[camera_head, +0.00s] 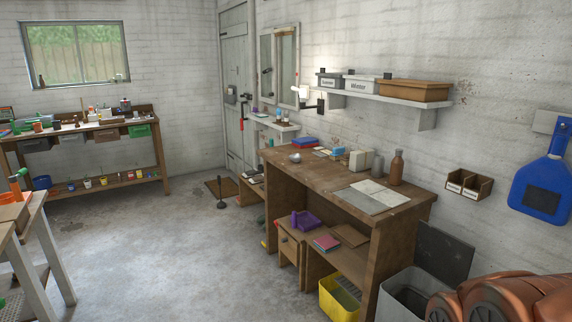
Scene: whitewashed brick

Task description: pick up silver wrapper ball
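A small silver, roundish object (295,158), which looks like the silver wrapper ball, lies on the top of the brown wooden desk (322,182), near its left end. It is too small to make out its surface. My gripper is not in view. Orange rounded parts at the bottom right look like my own arm, well apart from the silver object.
The desk also holds grey sheets (372,197), a brown bottle (397,167) and small boxes. A yellow bin (338,299) and a grey bin (402,293) stand by it. A workbench (85,131) stands at the back left. The concrete floor (160,255) is mostly clear.

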